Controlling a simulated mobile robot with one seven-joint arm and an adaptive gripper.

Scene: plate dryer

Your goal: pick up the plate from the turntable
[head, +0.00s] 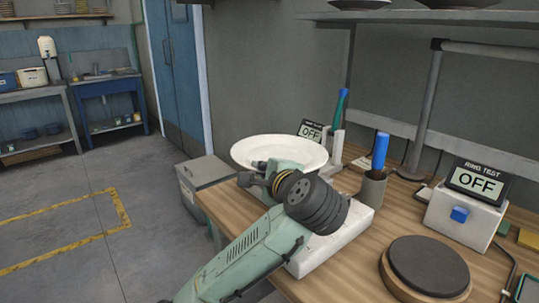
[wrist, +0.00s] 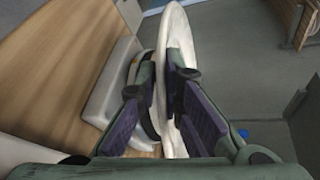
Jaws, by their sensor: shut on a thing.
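The white plate (head: 285,150) is at the far left end of the wooden bench in the head view, partly hidden by my gripper (head: 262,176). In the wrist view, the plate (wrist: 179,28) runs edge-on between the two fingers of my gripper (wrist: 165,88). The fingers are shut on its rim. A pale base (wrist: 112,92) with a dark-edged round part (wrist: 135,72) lies close to the plate's left side; this may be the turntable. I cannot tell whether the plate touches it. My arm hides much of the base (head: 352,220) in the head view.
A dark disc on a wooden round (head: 428,265) lies at the front right. Behind are a grey cup with a blue-handled tool (head: 373,188), a white stand with a green tool (head: 336,142) and a white box with a blue button (head: 462,218). Open floor (head: 75,210) lies left.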

